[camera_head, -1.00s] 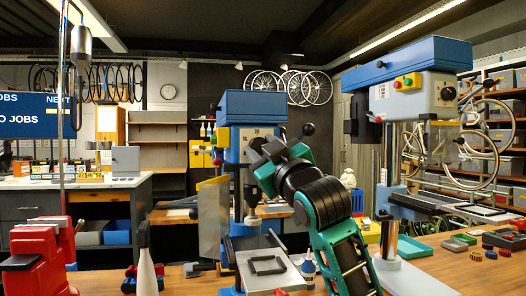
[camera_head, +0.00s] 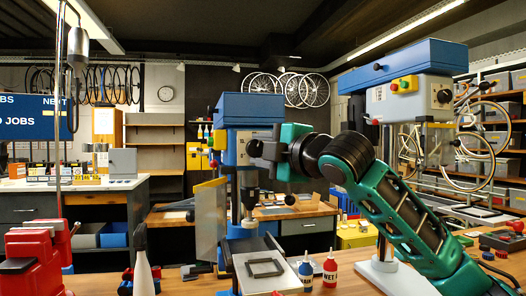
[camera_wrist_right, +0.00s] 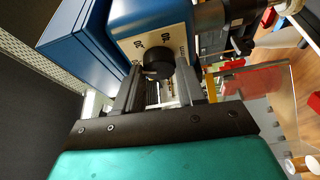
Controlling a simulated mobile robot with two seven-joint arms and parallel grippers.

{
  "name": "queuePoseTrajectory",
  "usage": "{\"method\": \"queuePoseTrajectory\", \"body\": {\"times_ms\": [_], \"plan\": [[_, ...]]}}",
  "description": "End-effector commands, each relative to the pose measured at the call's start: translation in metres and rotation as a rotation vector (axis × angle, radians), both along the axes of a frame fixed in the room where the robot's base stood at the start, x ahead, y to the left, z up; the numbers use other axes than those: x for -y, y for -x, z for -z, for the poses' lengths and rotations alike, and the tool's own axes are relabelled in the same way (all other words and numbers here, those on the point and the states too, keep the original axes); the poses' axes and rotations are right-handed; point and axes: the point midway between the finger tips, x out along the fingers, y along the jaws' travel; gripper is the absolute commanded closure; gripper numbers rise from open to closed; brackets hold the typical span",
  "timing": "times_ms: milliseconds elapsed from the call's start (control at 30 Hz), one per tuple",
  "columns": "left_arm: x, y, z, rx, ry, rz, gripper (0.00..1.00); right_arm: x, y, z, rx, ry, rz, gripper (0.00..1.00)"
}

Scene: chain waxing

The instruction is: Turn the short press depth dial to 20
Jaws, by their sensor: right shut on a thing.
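The short press (camera_head: 247,108) is a blue machine standing in the middle of the head view. Its black depth dial (camera_wrist_right: 158,63) sits on a pale plate (camera_wrist_right: 140,46) with printed numbers on the front of the head. My right gripper (camera_head: 257,148) reaches the head from the right. In the wrist view its two fingers (camera_wrist_right: 157,82) lie on either side of the dial, shut on it. The numbers are small and tilted, so I cannot read the setting. My left gripper is not in view.
A taller blue press (camera_head: 405,65) stands to the right behind my right arm. A grey guard panel (camera_head: 208,220) stands left of the short press. A blue bottle (camera_head: 306,273) and a red bottle (camera_head: 330,272) stand by its table. A red vise (camera_head: 35,265) is at left.

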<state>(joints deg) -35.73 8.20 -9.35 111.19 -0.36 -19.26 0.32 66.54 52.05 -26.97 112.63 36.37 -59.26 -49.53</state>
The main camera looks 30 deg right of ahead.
Motion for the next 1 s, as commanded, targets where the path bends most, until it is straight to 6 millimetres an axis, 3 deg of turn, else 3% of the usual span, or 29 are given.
{"method": "queuePoseTrajectory", "body": {"times_ms": [400, 1000], "plan": [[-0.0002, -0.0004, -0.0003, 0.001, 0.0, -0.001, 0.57, 0.0001, 0.0001, -0.004, -0.066, 0.267, 0.001, 0.91], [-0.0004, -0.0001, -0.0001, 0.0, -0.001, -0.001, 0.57, -0.0008, -0.0002, -0.0032, -0.088, 0.346, -0.001, 0.91]]}}
